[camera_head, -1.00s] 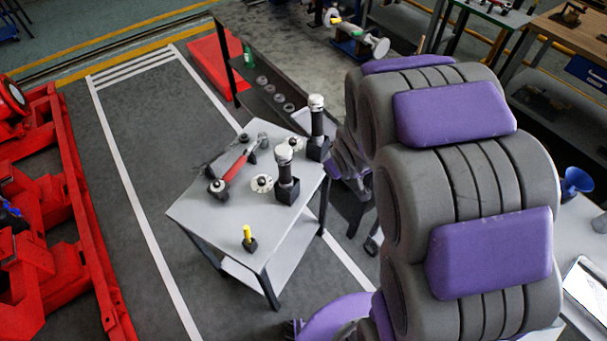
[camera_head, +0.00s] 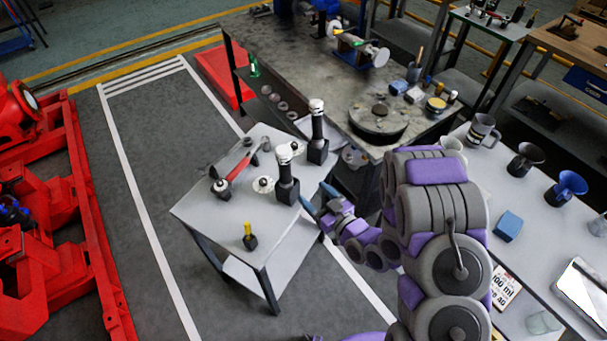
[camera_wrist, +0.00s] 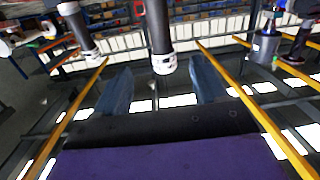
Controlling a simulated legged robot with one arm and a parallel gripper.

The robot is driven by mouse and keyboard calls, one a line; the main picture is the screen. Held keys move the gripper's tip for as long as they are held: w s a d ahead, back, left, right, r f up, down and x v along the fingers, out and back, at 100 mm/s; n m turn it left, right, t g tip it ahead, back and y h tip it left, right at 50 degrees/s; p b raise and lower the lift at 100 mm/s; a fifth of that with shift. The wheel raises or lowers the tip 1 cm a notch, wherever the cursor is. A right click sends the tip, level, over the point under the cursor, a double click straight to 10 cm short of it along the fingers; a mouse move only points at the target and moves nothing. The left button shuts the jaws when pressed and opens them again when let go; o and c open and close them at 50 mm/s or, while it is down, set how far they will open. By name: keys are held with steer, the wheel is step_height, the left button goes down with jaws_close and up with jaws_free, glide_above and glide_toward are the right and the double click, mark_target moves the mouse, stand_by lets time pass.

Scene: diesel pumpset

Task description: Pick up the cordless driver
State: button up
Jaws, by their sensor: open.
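Two similar upright tools with black bases, black bodies and pale heads stand on the small grey table (camera_head: 195,215). The front one (camera_head: 287,170) looks like the cordless driver, but I cannot tell the two apart for certain; the other (camera_head: 317,135) stands behind it. My gripper (camera_head: 314,195) is open and empty at the table's right edge, just right of the front tool and apart from it. In the wrist view, which looks upside down, the front tool (camera_wrist: 157,25) hangs between the open fingers (camera_wrist: 158,64), beyond their tips. The rear tool (camera_wrist: 74,25) is at left.
A workbench (camera_head: 290,60) with a dark disc (camera_head: 380,120) stands behind. A white table with cups (camera_head: 482,130) is at right.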

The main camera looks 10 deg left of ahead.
mark_target(287, 168)
steer(key=shift+t, duration=0.3)
steer(key=b+x, duration=0.2)
steer(key=x, duration=0.2)
steer(key=b+x, duration=0.2)
steer(key=x, duration=0.2)
steer(key=b+x, duration=0.2)
steer(key=x, duration=0.3)
steer(key=shift+s+a+r, duration=0.1)
steer(key=shift+s+a, duration=0.2)
steer(key=shift+b+x, duration=0.9)
steer(key=shift+x, duration=1.2)
steer(key=shift+w+d, duration=0.1)
steer(key=shift+d, duration=0.05)
steer(key=shift+c, duration=0.3)
steer(key=shift+r, duration=0.1)
jaws_close()
